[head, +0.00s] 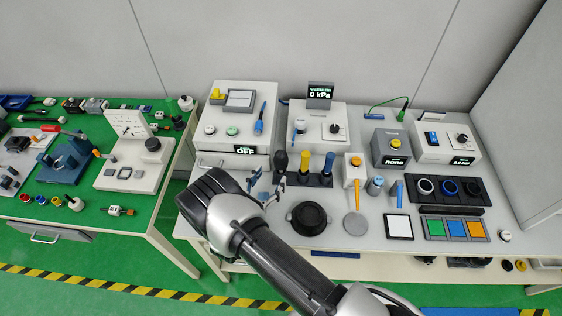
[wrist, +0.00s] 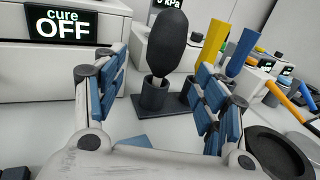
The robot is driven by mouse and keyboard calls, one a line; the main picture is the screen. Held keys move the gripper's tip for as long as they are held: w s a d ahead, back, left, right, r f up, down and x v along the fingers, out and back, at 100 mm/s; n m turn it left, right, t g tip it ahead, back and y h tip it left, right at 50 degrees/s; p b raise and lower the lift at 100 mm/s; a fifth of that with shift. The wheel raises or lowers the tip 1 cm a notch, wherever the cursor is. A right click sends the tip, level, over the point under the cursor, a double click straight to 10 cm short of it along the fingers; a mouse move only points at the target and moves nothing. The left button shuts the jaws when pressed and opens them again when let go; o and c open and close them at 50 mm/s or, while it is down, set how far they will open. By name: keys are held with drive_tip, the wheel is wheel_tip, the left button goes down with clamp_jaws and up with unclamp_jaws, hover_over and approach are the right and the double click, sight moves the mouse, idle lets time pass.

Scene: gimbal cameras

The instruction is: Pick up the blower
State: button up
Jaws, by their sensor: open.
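The blower appears to be the dark, egg-shaped bulb (wrist: 167,42) standing upright in a small black cup (wrist: 154,96) in the wrist view. In the head view the bulb (head: 281,160) stands at the left end of a row of upright tools. My gripper (head: 267,181) is just in front of it, low over the white table. In the wrist view my gripper (wrist: 162,92) is open, with one blue-padded finger on each side of the bulb's line. The bulb is ahead of the fingers and not held. Its lower tip is hidden in the cup.
Yellow (head: 304,164) and dark-blue-topped (head: 328,166) tools stand in holders close to the right. A black round dish (head: 309,218) lies right of my gripper. The cure box (head: 236,115) stands behind to the left. A white-and-orange tool (head: 353,170) stands farther right.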

sight(278, 168)
drive_tip(key=x, duration=0.4)
drive_tip(key=shift+d+r, duration=0.15)
drive_tip(key=shift+d, duration=0.25)
drive_tip(key=shift+w+d, duration=0.15)
drive_tip(key=shift+w, duration=0.4)
drive_tip(key=shift+c, duration=0.4)
drive_tip(key=c, duration=1.1)
drive_tip(key=shift+r, duration=0.15)
wheel_tip(278, 168, up, 20)
drive_tip(key=p, duration=0.3)
drive_tip(key=shift+p, duration=0.3)
